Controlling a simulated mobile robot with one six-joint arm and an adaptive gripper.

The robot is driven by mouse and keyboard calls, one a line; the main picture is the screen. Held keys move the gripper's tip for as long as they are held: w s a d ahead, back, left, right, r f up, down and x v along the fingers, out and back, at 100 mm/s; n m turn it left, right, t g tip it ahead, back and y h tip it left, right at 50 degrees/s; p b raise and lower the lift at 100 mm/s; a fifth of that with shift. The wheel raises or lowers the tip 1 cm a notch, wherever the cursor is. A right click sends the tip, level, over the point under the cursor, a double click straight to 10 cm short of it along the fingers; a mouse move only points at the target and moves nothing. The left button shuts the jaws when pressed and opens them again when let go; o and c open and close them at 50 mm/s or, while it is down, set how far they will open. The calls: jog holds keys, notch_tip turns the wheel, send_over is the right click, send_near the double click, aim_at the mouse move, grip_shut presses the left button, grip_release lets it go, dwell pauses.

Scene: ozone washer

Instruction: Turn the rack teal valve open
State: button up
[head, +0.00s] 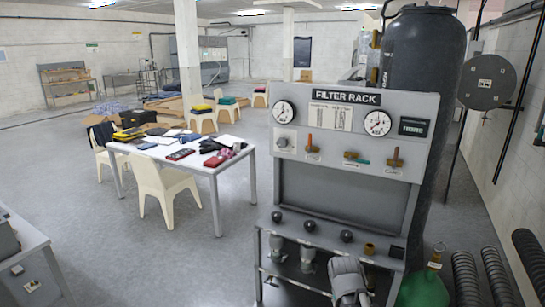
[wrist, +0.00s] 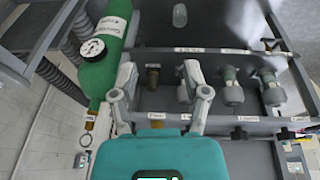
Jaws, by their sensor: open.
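The grey filter rack (head: 345,225) stands at the right in the head view. Its panel carries three small valves: the left valve (head: 313,145) and right valve (head: 396,157) have upright orange-brown handles. The middle valve (head: 351,156) has a handle lying sideways, with a small greenish part at its right. I cannot tell surely which is the teal valve. My gripper (head: 348,283) is low in front of the rack, well below these valves. In the wrist view, my gripper (wrist: 158,74) is open, its fingers apart. A brass fitting (wrist: 153,75) shows between them, apparently farther off and not held.
A green cylinder (head: 424,289) stands right of the rack, with a gauge (wrist: 93,49) in the wrist view. A large dark tank (head: 425,60) rises behind. Several knobs (head: 309,225) line the lower shelf. A cluttered white table (head: 215,168) and chairs stand left; floor between is clear.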

jog(key=s+a+f+n+g+y+b, duration=0.2)
jog(key=s+a+f+n, duration=0.2)
jog(key=s+n, duration=0.1)
jog(key=shift+s+a, duration=0.15)
jog(key=shift+a, duration=0.05)
